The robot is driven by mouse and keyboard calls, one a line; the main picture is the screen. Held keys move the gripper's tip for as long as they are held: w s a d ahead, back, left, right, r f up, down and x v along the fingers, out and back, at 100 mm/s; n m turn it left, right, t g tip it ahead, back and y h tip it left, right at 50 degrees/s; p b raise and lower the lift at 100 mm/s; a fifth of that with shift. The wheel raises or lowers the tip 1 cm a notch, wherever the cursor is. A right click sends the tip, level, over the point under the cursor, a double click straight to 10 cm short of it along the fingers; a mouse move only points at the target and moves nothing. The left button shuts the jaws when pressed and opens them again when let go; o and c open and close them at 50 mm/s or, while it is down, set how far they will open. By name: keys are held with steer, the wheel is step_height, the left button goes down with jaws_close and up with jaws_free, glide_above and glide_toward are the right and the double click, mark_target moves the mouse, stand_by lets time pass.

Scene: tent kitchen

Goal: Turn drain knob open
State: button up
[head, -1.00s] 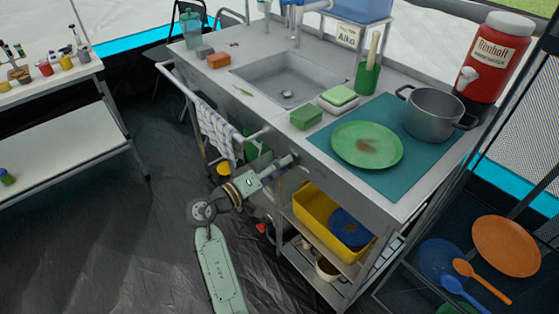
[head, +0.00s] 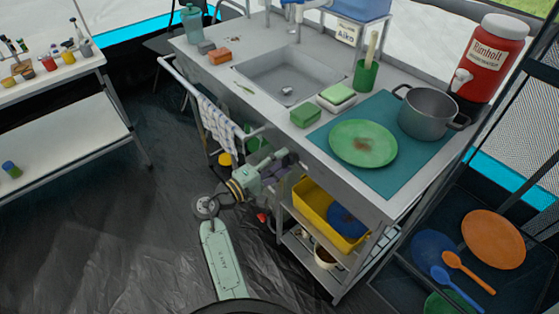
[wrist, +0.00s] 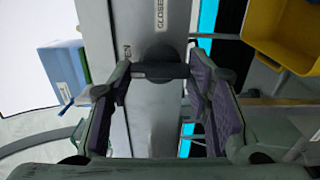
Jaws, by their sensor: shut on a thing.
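The dark drain knob (wrist: 158,71) is a short bar on the grey metal front panel (wrist: 148,28) of the sink counter. In the wrist view it lies crosswise between the two purple-lined fingers of my gripper (wrist: 160,86), which is shut on it. Lettering reading "CLOSED" stands above the knob, and part of another word shows to its left. In the head view my gripper (head: 279,163) is at the counter's front, below the sink basin (head: 285,82). The knob itself is hidden there. A metal drain (head: 287,90) shows in the basin floor.
A rail with a checked towel (head: 219,127) runs along the counter front, left of my gripper. A yellow bin (head: 318,213) sits on the shelf to its right. A green plate (head: 362,143) and a pot (head: 429,112) stand on the counter. Dark floor lies open at left.

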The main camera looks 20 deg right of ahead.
stand_by(0.3)
steer(key=o, duration=1.2)
steer(key=shift+c, duration=0.2)
steer(key=shift+a, duration=0.1)
steer(key=v, duration=1.1)
steer(key=shift+s+a, duration=0.15)
steer(key=shift+a, duration=0.25)
